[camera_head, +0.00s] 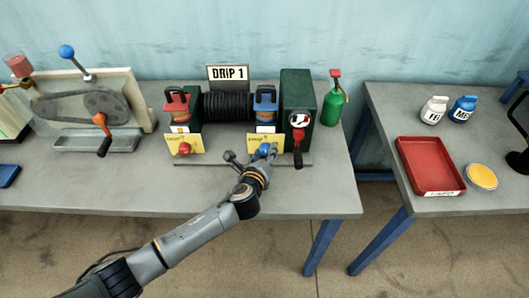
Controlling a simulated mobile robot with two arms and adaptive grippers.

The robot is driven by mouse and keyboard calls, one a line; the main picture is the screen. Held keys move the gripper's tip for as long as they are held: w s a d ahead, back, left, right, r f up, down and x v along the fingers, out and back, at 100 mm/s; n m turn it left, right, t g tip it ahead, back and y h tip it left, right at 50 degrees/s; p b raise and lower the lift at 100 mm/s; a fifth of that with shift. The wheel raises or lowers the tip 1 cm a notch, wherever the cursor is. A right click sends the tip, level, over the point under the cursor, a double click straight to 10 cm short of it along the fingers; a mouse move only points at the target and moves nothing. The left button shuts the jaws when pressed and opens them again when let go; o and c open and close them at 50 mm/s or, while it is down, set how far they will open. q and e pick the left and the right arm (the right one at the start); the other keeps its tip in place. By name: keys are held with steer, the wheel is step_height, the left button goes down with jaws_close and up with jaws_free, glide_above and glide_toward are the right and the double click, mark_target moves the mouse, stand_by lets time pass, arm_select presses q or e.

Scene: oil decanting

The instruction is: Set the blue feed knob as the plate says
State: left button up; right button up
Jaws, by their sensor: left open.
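The DRIP 1 plate (228,73) stands at the back of the left table, above a black ribbed coil. The blue feed knob (265,149) sits low on the front of the machine, at a yellow card (256,141) whose small print I cannot read. My left gripper (254,155) is open right at the knob, reaching up from the front. Its fingers partly hide the knob and card. I cannot tell whether they touch the knob or which way the knob points. My right gripper is not in view.
A red knob (184,148) with its own yellow card (183,142) is to the left. A red tray (431,165) lies on the right table.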

arm_select(q)
steer(key=c, duration=0.9)
steer(key=shift+r+p, duration=0.2)
steer(key=shift+p, duration=0.3)
steer(key=m+y+p, duration=0.1)
steer(key=p, duration=0.1)
steer(key=m+p, duration=0.1)
steer(key=p, duration=0.1)
steer(key=shift+d+r+m+y+p, duration=0.2)
steer(key=shift+m+y+p, duration=0.15)
steer(key=shift+m+y, duration=0.05)
steer(key=shift+m+y+p, duration=0.5)
steer(key=shift+m+p, duration=0.1)
steer(key=shift+p, duration=0.15)
steer(key=shift+d+f+m+y+p, duration=0.15)
steer(key=shift+m+y+p, duration=0.7)
steer(key=shift+m, duration=0.35)
steer(key=shift+f+m+y, duration=0.1)
steer(key=shift+m+y, duration=0.45)
steer(key=shift+m, duration=0.25)
steer(key=shift+m+y, duration=0.4)
steer(key=shift+m, duration=0.2)
